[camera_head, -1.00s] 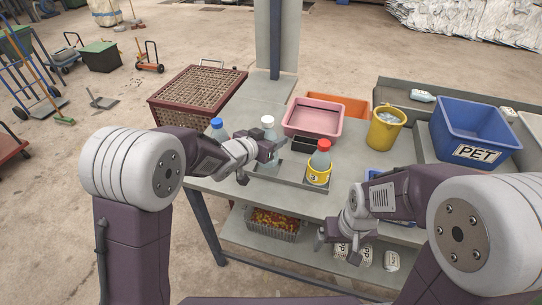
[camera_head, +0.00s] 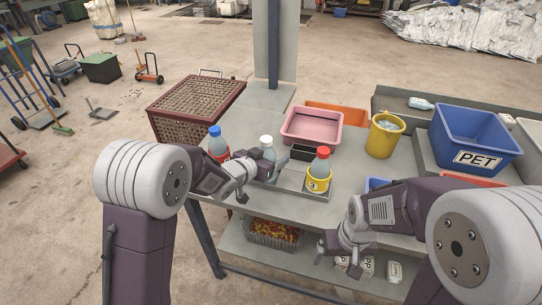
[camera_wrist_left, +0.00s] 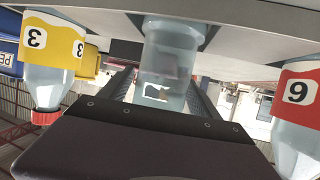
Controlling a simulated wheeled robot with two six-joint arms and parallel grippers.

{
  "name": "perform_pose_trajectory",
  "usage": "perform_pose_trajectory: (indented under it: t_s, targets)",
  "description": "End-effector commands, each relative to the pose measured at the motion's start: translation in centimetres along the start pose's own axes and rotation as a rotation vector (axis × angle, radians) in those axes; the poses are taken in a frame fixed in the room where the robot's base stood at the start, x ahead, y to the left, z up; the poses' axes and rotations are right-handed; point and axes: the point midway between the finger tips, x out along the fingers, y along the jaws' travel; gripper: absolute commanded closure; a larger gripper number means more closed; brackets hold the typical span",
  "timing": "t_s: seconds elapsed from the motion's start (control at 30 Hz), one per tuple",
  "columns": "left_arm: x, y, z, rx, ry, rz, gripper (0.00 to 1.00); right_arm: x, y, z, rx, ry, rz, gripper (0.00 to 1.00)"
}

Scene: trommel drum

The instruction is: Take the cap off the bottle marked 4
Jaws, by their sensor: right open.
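A clear bottle with a white cap (camera_head: 266,141) stands upright at the middle of the table. In the left wrist view, which is upside down, this clear bottle (camera_wrist_left: 165,62) is between my left gripper's two fingers; its number cannot be read. My left gripper (camera_head: 258,178) is open, low at that bottle, below its cap. A bottle with a red cap and yellow label 3 (camera_head: 319,172) stands to its right. A bottle with a blue cap and red label (camera_head: 218,143) stands to its left, partly behind my arm. My right gripper (camera_head: 333,257) is open and empty before the table's front edge.
Behind are a black box (camera_head: 302,152), a pink bin (camera_head: 312,126) and an orange bin (camera_head: 350,112). A yellow bucket (camera_head: 383,135) and blue PET bin (camera_head: 476,135) stand right. A mesh crate (camera_head: 195,105) is at back left.

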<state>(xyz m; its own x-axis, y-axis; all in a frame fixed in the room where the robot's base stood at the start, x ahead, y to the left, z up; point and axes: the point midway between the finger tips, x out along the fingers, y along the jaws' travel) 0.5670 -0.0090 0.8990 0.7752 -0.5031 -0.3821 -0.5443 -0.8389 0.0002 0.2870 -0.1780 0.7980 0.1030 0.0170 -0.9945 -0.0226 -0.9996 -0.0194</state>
Motion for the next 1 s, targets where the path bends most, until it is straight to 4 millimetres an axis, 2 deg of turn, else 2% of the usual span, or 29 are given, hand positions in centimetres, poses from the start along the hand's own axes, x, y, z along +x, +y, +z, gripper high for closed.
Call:
perform_pose_trajectory:
  t_s: [0.17, 0.27, 0.7, 0.83, 1.0]
  targets:
    - [-0.1, 0.0, -0.3, 0.000, 0.000, 0.000, 0.28, -0.2, 0.0, 0.0, 0.000, 0.000, 0.000, 0.12]
    - [-0.9, -0.1, -0.5, -0.001, -0.001, -0.001, 0.28, -0.5, 0.0, -0.1, 0.000, 0.000, 0.000, 0.12]
    - [-10.3, -0.1, -0.6, -0.001, 0.002, -0.002, 0.28, -1.9, 0.0, -0.2, 0.000, 0.000, 0.000, 0.12]
    - [-11.8, -0.1, -0.5, 0.000, 0.000, -0.001, 0.28, -2.1, 0.0, -0.2, 0.000, 0.000, 0.000, 0.12]
    - [-12.2, 0.0, -0.3, 0.000, 0.000, 0.000, 0.28, -2.1, 0.0, -0.2, 0.000, 0.000, 0.000, 0.12]
